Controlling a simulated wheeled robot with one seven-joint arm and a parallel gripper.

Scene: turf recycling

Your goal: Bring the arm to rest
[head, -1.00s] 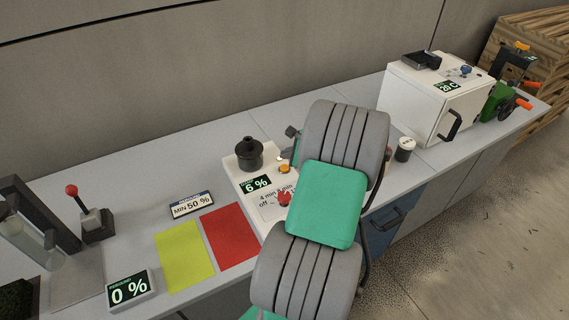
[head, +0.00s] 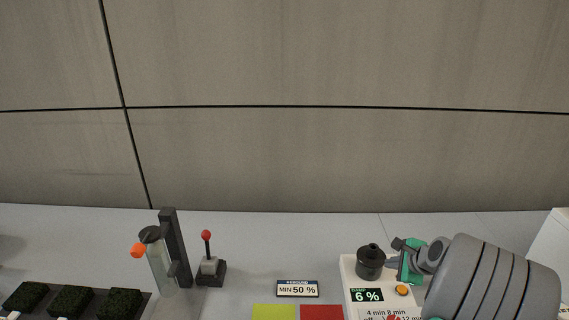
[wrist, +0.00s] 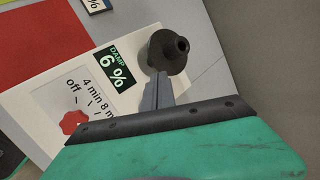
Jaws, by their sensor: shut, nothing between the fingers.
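My arm reaches in from the lower right of the head view, grey with green parts. My gripper (head: 389,263) is at the white damp unit (head: 348,270), beside its black round fitting (head: 370,263). In the wrist view my gripper's thin fingers (wrist: 163,82) are together with nothing between them. Their tips lie close by the black fitting (wrist: 168,52); I cannot tell whether they touch it. The unit's display (wrist: 113,70) reads 6 %, and its red knob (wrist: 73,122) shows in the wrist view.
A yellow mat (head: 274,312) and a red mat (head: 321,312) lie left of the unit, below a "MIN 50 %" sign (head: 298,289). A red-knobbed lever (head: 209,267), a post stand (head: 175,250) and dark turf blocks (head: 72,299) stand further left. A wall rises behind the bench.

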